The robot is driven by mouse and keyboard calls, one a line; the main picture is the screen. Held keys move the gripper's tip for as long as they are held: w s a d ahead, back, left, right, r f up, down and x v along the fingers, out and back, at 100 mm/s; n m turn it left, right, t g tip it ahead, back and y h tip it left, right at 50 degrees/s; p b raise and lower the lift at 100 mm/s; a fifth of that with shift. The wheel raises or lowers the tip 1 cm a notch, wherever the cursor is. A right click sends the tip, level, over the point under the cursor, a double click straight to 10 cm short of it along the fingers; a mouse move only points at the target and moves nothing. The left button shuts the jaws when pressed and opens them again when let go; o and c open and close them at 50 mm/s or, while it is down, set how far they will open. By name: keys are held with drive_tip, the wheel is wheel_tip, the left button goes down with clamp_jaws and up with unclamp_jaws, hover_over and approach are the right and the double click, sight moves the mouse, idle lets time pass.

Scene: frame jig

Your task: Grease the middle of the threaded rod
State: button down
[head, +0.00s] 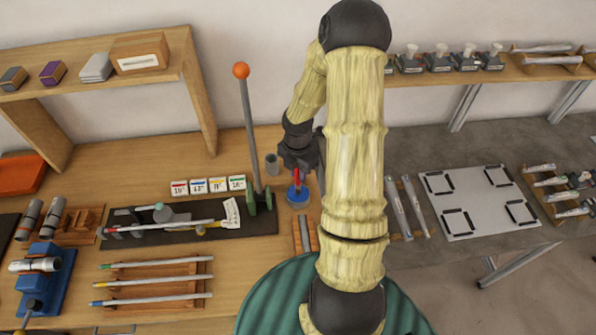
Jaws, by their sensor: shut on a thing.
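My gripper (297,170) points down behind my forearm, left of the picture's middle. It is shut on a small red-handled tool (295,182), whose lower end is at a round blue tin (299,199). I cannot tell whether it touches the inside of the tin. Three slender rods with coloured ends, the nearest of them a rod (150,299), lie on wooden rests at the front left. Another rod (160,227) with a red end lies across a black mat (262,223). Threads are too small to see, so I cannot tell which is the threaded rod.
A tall lever with an orange knob (240,71) stands left of my gripper. A small grey cup (271,164) and numbered cards (208,186) are close by. A blue fixture (44,280) is at the far left. A white board (476,201) lies on the right.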

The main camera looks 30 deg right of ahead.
drive_tip(key=shift+f+b, duration=0.3)
drive_tip(key=shift+f, duration=0.2)
idle(0.6)
drive_tip(key=shift+s+f, duration=0.1)
drive_tip(key=shift+s, duration=0.05)
idle(1.6)
wheel_tip(320, 180, up, 7)
drive_tip(key=p, duration=0.7)
drive_tip(key=shift+p, duration=0.4)
drive_tip(key=shift+w, duration=0.25)
idle(0.5)
